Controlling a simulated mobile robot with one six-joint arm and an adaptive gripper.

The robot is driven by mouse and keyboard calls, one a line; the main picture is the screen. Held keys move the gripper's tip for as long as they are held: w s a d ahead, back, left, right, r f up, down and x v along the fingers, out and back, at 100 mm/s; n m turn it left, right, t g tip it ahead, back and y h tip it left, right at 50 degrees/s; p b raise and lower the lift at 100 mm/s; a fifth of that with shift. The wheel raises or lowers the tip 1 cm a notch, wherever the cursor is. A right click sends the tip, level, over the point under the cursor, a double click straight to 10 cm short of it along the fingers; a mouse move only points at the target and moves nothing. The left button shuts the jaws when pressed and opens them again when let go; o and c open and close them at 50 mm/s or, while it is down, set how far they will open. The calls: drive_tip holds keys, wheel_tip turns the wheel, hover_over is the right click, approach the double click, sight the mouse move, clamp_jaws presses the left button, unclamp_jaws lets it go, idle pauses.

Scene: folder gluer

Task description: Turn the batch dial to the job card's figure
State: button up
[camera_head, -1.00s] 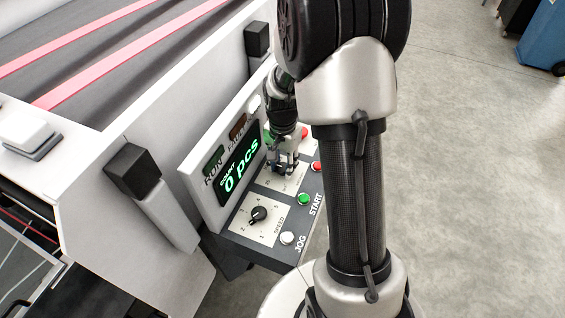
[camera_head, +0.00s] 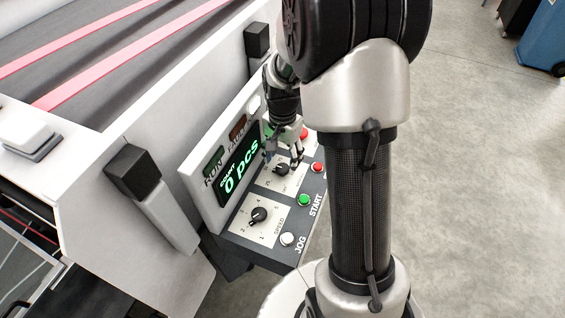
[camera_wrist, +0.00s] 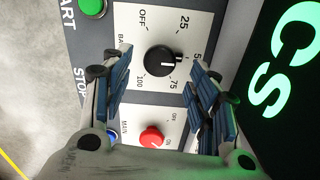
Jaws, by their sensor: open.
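The batch dial (camera_wrist: 158,60) is a black knob on a pale plate marked OFF, 25, 75 and 100, with another mark partly hidden by a finger. Its white pointer line faces right in the wrist view, towards that partly hidden mark starting with 5. My gripper (camera_wrist: 160,63) is open, with one blue-padded finger on each side of the dial and visible gaps to it. In the head view my gripper (camera_head: 283,156) is over the dial (camera_head: 282,169). I see no job card.
The speed dial (camera_head: 259,215), green start button (camera_head: 304,200), red stop button (camera_head: 317,167) and white jog button (camera_head: 287,239) are close by. A red main switch (camera_wrist: 152,137) sits beside the batch plate. The display (camera_head: 239,165) reads 0 pcs.

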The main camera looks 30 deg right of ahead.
sight(282, 169)
wheel_tip(282, 169, up, 9)
drive_tip(key=shift+f, duration=0.1)
idle(0.5)
drive_tip(key=s+a+r+n+t+b, duration=0.3)
drive_tip(key=s+a+r+n, duration=0.4)
drive_tip(key=s, duration=0.3)
drive_tip(key=s+a+f+n+t+b, duration=0.1)
drive_tip(key=s+a+n, duration=0.4)
drive_tip(key=s, duration=0.5)
drive_tip(key=shift+s+f+t+b, duration=0.2)
drive_tip(key=shift+t+b, duration=0.1)
drive_tip(key=shift+b, duration=0.25)
drive_tip(key=shift+w, duration=0.1)
